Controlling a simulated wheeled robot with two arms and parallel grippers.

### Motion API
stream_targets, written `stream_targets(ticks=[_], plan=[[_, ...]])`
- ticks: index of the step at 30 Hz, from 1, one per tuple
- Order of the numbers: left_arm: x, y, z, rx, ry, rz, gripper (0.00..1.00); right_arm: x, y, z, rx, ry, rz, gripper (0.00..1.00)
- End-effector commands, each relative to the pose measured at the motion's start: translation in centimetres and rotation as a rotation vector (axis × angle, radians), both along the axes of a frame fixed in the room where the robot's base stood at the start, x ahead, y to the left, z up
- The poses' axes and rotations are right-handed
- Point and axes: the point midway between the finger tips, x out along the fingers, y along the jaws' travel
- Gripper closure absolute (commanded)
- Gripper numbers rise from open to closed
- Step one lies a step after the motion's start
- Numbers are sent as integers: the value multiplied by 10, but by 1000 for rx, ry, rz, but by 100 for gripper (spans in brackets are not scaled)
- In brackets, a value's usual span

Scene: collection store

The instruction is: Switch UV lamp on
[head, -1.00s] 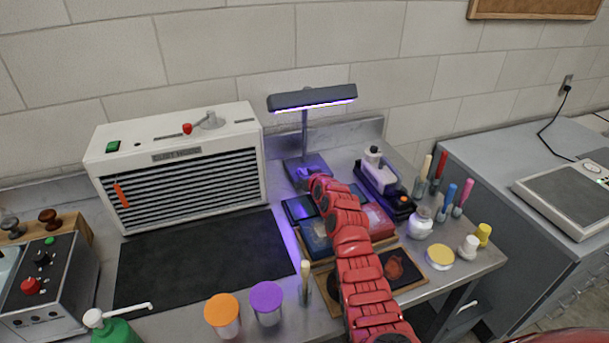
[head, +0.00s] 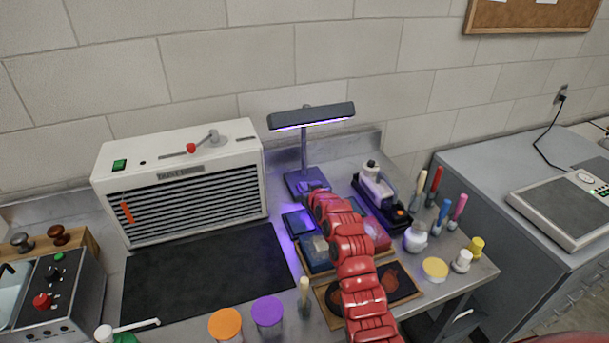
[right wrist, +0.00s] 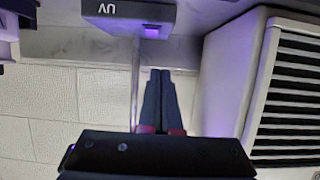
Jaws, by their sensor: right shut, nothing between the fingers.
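The UV lamp (head: 312,116) stands at the back of the metal bench. Its dark bar head glows violet underneath, and violet light falls around its base (head: 296,185). In the right wrist view the base (right wrist: 110,22) is upside down, with the letters UV and a violet-lit patch at its front edge. My right gripper (head: 310,187) is at the lamp base in the head view, partly hidden by my red arm. In the right wrist view its fingers (right wrist: 160,72) are shut and empty, just short of the base beside the lamp's post. My left gripper is not in view.
A white louvred dust unit (head: 180,180) stands left of the lamp, with a black mat (head: 200,270) before it. Dark trays (head: 318,262) lie under my right arm. A purple-grey device (head: 374,190), jars and brushes crowd the right side.

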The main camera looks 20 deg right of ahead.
Motion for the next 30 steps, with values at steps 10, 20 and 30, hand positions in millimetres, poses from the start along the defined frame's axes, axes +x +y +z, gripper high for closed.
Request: stream_targets(ticks=[10,20,30], plan=[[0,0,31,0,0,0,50,-65,19,8,-1,0,1,100],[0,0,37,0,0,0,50,-102,30,9,0,1,1,100],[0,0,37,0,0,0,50,-105,31,10,0,1,0,100]])
